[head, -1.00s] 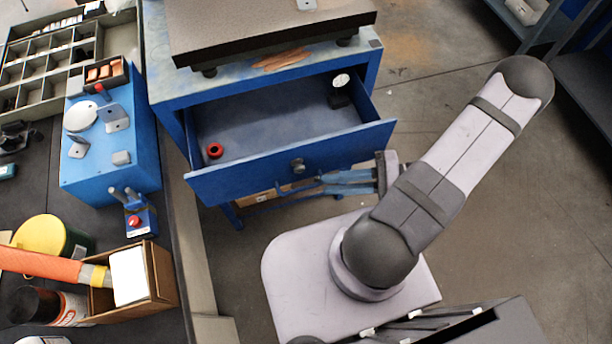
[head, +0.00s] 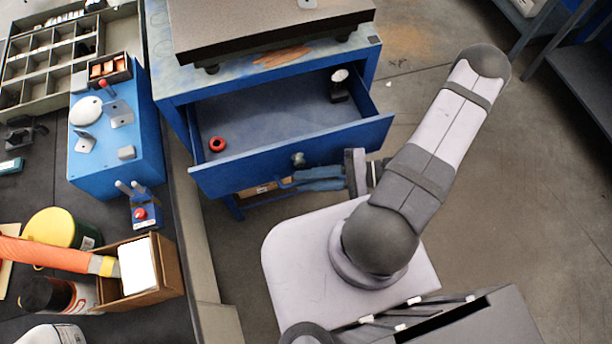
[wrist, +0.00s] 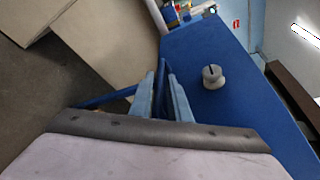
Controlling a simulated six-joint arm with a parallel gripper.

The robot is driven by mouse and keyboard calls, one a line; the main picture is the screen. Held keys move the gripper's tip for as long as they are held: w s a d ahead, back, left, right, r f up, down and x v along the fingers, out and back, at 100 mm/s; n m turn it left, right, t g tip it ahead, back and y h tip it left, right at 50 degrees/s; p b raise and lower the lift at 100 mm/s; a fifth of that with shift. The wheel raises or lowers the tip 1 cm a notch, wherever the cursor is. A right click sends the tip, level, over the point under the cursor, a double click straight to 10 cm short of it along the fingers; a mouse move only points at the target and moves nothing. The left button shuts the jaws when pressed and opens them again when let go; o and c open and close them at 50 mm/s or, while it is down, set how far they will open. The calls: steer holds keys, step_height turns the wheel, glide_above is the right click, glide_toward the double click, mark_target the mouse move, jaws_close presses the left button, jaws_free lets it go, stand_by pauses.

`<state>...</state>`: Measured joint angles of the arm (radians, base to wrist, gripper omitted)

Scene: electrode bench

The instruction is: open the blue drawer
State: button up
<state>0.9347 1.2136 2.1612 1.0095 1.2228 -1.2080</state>
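The blue drawer (head: 250,168) is pulled well out of the blue cabinet (head: 160,85), so its inside shows. Its round grey knob (head: 298,160) is on the front face, and the knob also shows in the wrist view (wrist: 213,77). My gripper (head: 295,181) is just below the knob, by the lower part of the drawer front. In the wrist view my gripper (wrist: 160,78) has its pale blue fingers apart, with a dark blue strip showing between them. The knob is right of the fingers, not between them. I cannot tell whether a finger touches the drawer.
A red ring (head: 217,144) and a small dark stand with a pale round top (head: 340,85) are in the drawer. A dark slab (head: 270,30) stands on the cabinet. Floor at right is clear.

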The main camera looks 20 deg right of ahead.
steer(key=shift+a+f, duration=0.1)
steer(key=shift+a, duration=0.25)
steer(key=shift+c, duration=0.6)
jaws_close()
steer(key=shift+w, duration=0.1)
stand_by(0.5)
